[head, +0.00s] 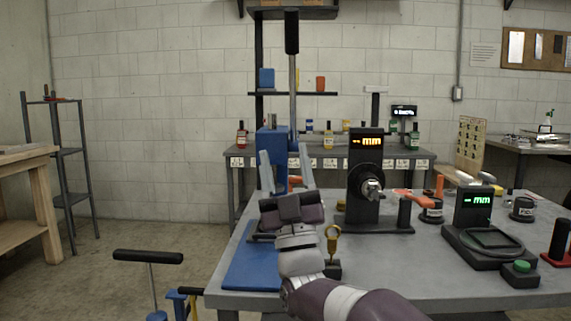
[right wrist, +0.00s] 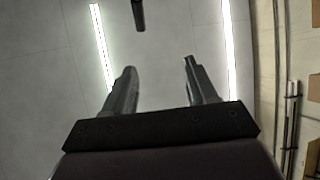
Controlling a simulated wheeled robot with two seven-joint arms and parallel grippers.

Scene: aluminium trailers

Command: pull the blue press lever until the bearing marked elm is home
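The blue press (head: 272,143) stands at the left of the grey workbench, partly hidden behind my right gripper. Its lever (head: 292,92) is a steel rod standing nearly upright, with a black grip (head: 292,33) on top. My right gripper (head: 286,163) points upward in front of the press, below the grip. Its two fingers are apart with nothing between them. In the right wrist view the open fingers (right wrist: 160,85) point at the ceiling, and a dark bar end, probably the grip (right wrist: 138,14), shows beyond them. I cannot make out a bearing marked elm. My left gripper is out of view.
A black gauge with an orange display (head: 366,180) stands right of the press. A green-display unit (head: 473,207) and a green button box (head: 521,273) are further right. A brass-coloured ring-topped piece (head: 333,240) is beside my right wrist. A black-handled bar (head: 148,257) stands at lower left.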

